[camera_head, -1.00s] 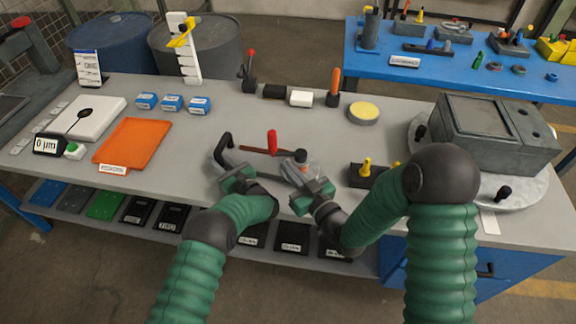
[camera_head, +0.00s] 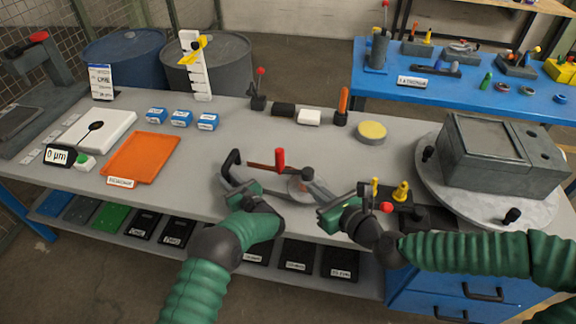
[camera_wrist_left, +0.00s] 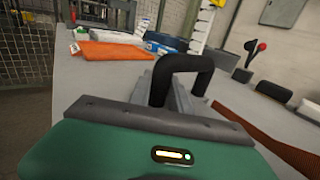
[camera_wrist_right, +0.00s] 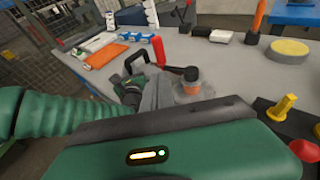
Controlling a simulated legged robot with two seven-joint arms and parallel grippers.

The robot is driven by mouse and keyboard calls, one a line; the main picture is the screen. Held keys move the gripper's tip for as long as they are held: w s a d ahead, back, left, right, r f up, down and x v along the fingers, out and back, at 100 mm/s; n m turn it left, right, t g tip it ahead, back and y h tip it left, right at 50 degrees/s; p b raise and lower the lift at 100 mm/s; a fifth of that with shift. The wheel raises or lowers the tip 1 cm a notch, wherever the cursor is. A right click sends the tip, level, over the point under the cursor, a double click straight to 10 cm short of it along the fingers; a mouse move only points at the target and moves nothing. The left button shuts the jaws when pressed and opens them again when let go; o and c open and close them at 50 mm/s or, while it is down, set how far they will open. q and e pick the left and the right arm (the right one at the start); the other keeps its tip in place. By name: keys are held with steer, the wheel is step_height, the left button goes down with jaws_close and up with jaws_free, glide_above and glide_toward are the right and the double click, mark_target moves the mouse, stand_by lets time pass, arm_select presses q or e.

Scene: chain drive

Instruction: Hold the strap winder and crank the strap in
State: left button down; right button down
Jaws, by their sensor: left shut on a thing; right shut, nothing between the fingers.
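The strap winder has a black bent handle (camera_head: 232,163), a round hub (camera_head: 307,174) and a crank with an upright red knob (camera_head: 280,159). A brown strap (camera_head: 258,166) runs beside the knob; it also shows in the left wrist view (camera_wrist_left: 270,138). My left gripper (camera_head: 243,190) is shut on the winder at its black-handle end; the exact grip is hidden. My right gripper (camera_head: 328,207) is shut and empty, at the winder's right end, apart from the red knob. In the right wrist view, the knob (camera_wrist_right: 158,50) stands free beyond my fingers.
Right of my right gripper stands a dark block with yellow pegs (camera_head: 401,192) and a red ball knob (camera_head: 386,207). A grey box on a round plate (camera_head: 432,170) fills the right side. An orange tray (camera_head: 142,157) lies left. The bench between tray and winder is clear.

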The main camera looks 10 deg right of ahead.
mark_target(282, 161)
steer(key=x, duration=1.2)
steer(key=shift+w+a+r, duration=0.25)
steer(key=shift+w, duration=0.05)
steer(key=shift+w+a, duration=0.15)
steer(key=shift+w, duration=0.3)
